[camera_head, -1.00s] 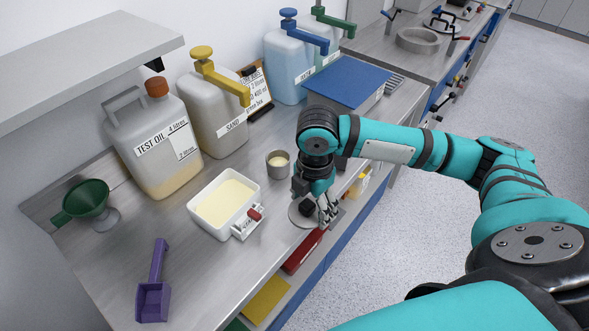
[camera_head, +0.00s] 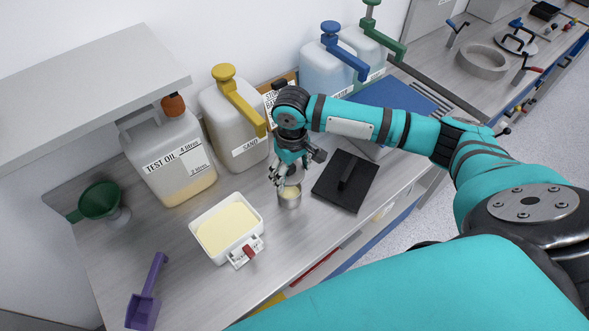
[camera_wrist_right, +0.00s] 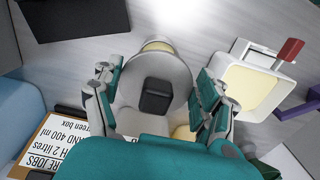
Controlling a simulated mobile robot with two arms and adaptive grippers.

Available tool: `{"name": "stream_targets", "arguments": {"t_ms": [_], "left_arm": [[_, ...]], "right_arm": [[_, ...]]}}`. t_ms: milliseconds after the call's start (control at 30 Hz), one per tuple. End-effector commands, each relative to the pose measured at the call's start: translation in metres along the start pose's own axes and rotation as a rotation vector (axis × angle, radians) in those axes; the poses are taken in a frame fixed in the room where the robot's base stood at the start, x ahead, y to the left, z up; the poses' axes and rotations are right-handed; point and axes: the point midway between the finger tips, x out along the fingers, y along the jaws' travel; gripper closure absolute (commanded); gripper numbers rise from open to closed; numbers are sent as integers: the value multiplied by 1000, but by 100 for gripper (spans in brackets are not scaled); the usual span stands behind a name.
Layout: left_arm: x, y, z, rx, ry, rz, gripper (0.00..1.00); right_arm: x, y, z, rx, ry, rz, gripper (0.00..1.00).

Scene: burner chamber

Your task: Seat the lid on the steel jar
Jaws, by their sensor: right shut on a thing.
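The steel jar (camera_head: 290,201) stands upright on the bench, to the right of the white tub, with pale contents showing in its mouth. My right gripper (camera_head: 283,180) is just above and behind the jar in the head view. In the right wrist view my right gripper (camera_wrist_right: 157,84) is shut on the lid (camera_wrist_right: 149,73), a grey disc with a black knob, with a finger at each side. The jar (camera_wrist_right: 157,45) shows there only as a rim beyond the lid, which hides most of it. The lid looks apart from the jar. My left gripper is not in view.
A white tub (camera_head: 199,248) of pale powder is left of the jar, and a black plate with a handle (camera_head: 360,190) is right. The oil canister (camera_head: 150,165) and sand canister (camera_head: 222,150) stand behind. A purple scoop (camera_head: 143,312) lies front left.

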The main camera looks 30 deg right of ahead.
Motion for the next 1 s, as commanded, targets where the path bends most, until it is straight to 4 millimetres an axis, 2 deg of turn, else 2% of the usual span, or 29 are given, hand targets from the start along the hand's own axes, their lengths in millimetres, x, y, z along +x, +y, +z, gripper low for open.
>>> {"name": "stream_targets", "arguments": {"t_ms": [300, 467, 1000], "left_arm": [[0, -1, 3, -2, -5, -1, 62], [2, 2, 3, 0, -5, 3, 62], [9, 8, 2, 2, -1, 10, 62]], "right_arm": [[1, 0, 0, -2, 0, 0, 57], [8, 0, 0, -3, -1, 1, 57], [53, 0, 0, -3, -1, 0, 57]]}}
